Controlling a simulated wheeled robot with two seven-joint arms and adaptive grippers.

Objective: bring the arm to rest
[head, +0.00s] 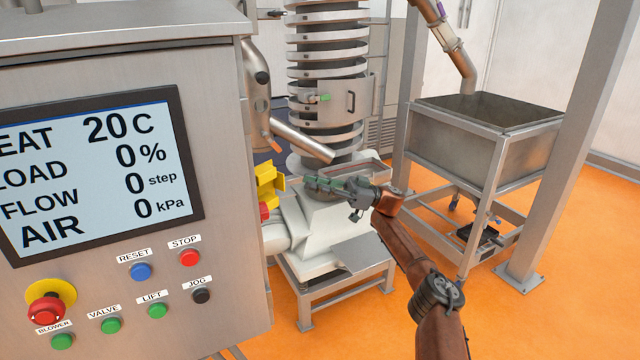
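My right arm (404,245), brown with dark joints, reaches up from the lower right. My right gripper (356,200) is at its end, over the pale machine housing (335,225) in the middle. A greenish piece (325,184) shows at the gripper, in front of the metal tray-like opening (362,169). The gripper is small here, and I cannot tell whether its fingers are shut on that piece or apart. My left gripper is not in view.
A steel control cabinet with a screen (100,165) and several buttons fills the left. A spiral column (326,60) stands behind the housing. A steel hopper (455,140) on a frame and a slanted post (570,140) stand right. Orange floor (560,310) is clear at lower right.

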